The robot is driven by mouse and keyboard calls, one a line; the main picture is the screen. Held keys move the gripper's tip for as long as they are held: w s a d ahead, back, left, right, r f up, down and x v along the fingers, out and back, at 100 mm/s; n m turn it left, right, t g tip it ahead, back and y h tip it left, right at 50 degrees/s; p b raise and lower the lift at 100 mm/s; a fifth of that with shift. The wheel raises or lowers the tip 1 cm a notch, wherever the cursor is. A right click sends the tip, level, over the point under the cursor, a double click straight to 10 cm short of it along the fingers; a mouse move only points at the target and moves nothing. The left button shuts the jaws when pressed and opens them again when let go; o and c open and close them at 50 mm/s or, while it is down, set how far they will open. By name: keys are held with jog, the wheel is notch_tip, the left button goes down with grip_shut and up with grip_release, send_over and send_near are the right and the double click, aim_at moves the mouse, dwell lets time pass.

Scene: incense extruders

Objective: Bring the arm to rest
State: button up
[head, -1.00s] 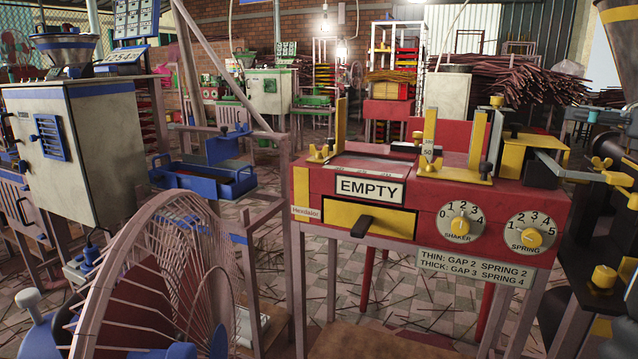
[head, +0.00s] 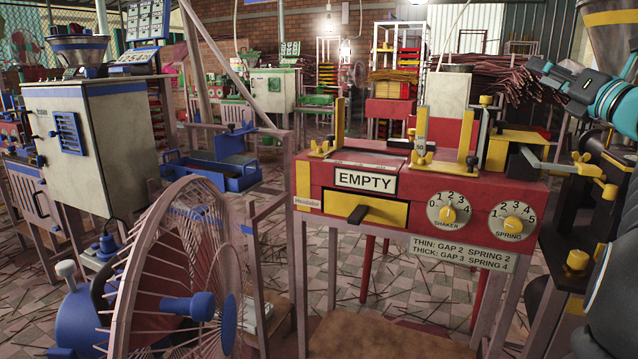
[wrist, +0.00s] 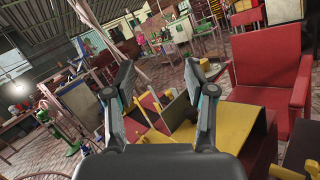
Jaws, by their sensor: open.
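My gripper (wrist: 160,75) shows in the wrist view with its two dark fingers spread well apart. No object is held between them. Behind the fingers, some way off, are yellow and grey machine parts. In the head view a teal and black part of my arm (head: 610,100) reaches in from the right edge, in front of the background and right of the red machine (head: 330,180). The wrist view looks tilted across the workshop.
The red machine carries an EMPTY sign (head: 365,180), a yellow drawer (head: 385,210) and two dials. A large fan (head: 170,270) stands at front left, a grey cabinet (head: 100,130) behind it. A dark machine (head: 565,215) stands close at right. Sticks litter the tiled floor (head: 400,290).

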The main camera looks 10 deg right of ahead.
jog(key=w+a+m+h, duration=0.1)
jog(key=a+m+h, duration=0.7)
jog(key=m, duration=0.6)
jog(key=s+a+f+m+g+y+p, duration=0.1)
jog(key=s+a+f+m+g, duration=0.4)
jog(key=f, duration=0.8)
jog(key=s+a+f+m+g+y+p, duration=0.1)
jog(key=s+a+f+m+g, duration=0.4)
jog(key=s+a+f, duration=0.7)
jog(key=s+a+f+m+g+y+p, duration=0.1)
jog(key=s+a+f+m+g+y, duration=0.1)
jog(key=s+a+f+m+g, duration=0.3)
jog(key=s+a+f+m, duration=0.4)
jog(key=a+f, duration=0.1)
jog(key=f, duration=0.3)
jog(key=shift+s+a+f, duration=0.15)
jog(key=shift+s+f, duration=0.05)
jog(key=shift+f, duration=0.2)
